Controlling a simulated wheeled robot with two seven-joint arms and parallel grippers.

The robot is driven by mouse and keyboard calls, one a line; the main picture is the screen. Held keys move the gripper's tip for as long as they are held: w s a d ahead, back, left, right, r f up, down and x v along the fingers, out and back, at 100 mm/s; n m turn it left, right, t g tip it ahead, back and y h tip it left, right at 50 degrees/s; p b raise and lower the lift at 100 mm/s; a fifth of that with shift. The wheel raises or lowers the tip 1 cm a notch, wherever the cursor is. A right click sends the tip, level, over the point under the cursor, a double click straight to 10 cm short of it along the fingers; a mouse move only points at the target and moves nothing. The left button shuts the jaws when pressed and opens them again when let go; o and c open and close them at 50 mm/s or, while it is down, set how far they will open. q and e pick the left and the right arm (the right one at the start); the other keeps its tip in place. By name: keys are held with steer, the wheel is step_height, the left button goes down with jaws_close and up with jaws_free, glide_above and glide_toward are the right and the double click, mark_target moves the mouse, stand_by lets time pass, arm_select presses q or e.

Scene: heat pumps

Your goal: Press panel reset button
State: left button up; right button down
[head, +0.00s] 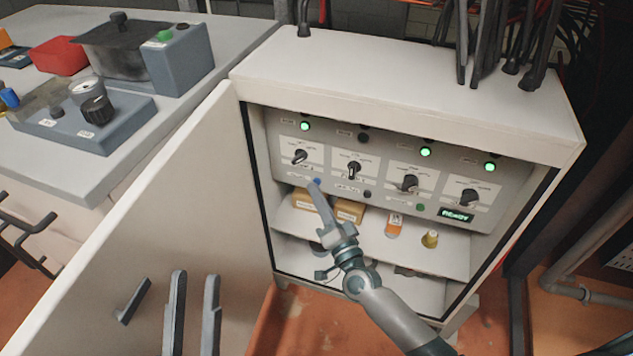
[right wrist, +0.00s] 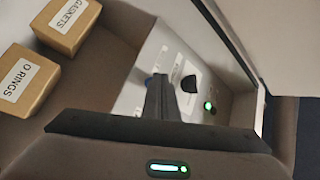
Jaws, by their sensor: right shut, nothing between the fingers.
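The control panel (head: 385,180) sits in the open cabinet, with a row of black knobs. A small blue button (head: 317,181) is below the leftmost knob; a bit of blue also shows beside my fingers in the right wrist view (right wrist: 149,80). My right gripper (head: 313,186) is shut and empty, its tips at the blue button; whether they touch it I cannot tell. A dark button (head: 367,194) and a green button (head: 420,207) are further right. Labels are too small to read. My left gripper (head: 194,282) appears as two separated upright fingers before the door, open and empty.
The open cabinet door (head: 150,215) stands to the left. Boxes marked O RINGS (right wrist: 24,80) and GASKETS (right wrist: 68,24) lie on the shelf below the panel. A display (head: 456,216) reads READY. A workbench (head: 230,35) with devices is at the left.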

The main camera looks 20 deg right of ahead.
steer(key=shift+s+a, duration=0.3)
steer(key=shift+s, duration=0.2)
steer(key=shift+s+a+p, duration=0.5)
steer(key=shift+s+a, duration=0.2)
steer(key=shift+s, duration=0.35)
steer(key=shift+s+a+p, duration=0.45)
steer(key=shift+s+a, duration=0.25)
steer(key=shift+s, duration=0.3)
